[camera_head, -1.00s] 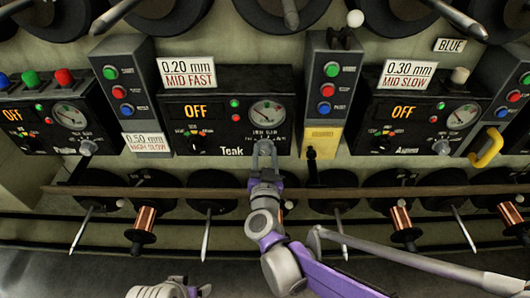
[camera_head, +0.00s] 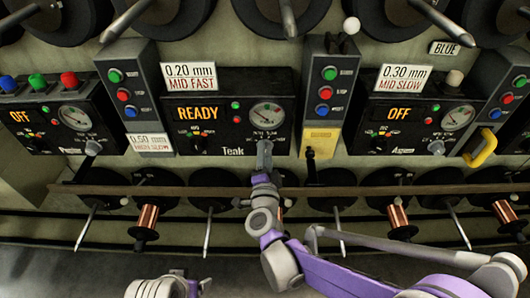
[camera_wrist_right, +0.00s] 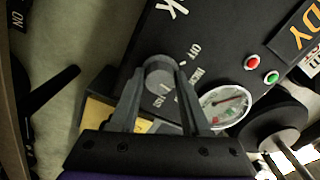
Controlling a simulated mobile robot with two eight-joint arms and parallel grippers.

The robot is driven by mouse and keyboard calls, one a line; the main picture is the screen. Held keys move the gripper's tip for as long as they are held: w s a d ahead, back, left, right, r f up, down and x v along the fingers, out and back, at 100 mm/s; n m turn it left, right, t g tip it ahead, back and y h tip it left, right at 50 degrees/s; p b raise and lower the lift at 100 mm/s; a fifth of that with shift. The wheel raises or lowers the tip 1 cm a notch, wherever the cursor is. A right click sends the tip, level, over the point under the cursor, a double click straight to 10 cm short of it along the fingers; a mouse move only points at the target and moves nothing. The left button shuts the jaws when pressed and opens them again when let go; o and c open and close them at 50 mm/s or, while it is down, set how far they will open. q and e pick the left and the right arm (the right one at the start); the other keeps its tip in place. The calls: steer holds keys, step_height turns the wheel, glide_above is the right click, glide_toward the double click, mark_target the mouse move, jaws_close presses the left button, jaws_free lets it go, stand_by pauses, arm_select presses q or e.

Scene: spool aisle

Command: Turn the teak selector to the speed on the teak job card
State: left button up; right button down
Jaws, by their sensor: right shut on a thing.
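The Teak panel (camera_head: 225,95) stands in the middle of the head view, and its display (camera_head: 198,112) reads READY. The job card (camera_head: 191,77) above it reads 0.20 mm, MID FAST. My right gripper (camera_head: 264,150) is at the panel's lower right. In the right wrist view, its two fingers (camera_wrist_right: 160,88) are shut on the round grey teak selector (camera_wrist_right: 158,72). An OFF mark (camera_wrist_right: 194,52) and other small labels sit around the selector. The fingers partly cover it, and I cannot tell which speed it points to.
A round gauge (camera_head: 266,115) sits above the selector. A button box (camera_head: 325,85) stands right of the panel, another (camera_head: 125,85) left. The Agana-side panel (camera_head: 405,113) reads OFF, with a MID SLOW card (camera_head: 403,78). A rail (camera_head: 350,190) and spools run below.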

steer(key=shift+m+p, duration=0.45)
steer(key=shift+m, duration=3.75)
steer(key=shift+c, duration=1.9)
jaws_free()
steer(key=s, duration=1.1)
steer(key=shift+p, duration=0.35)
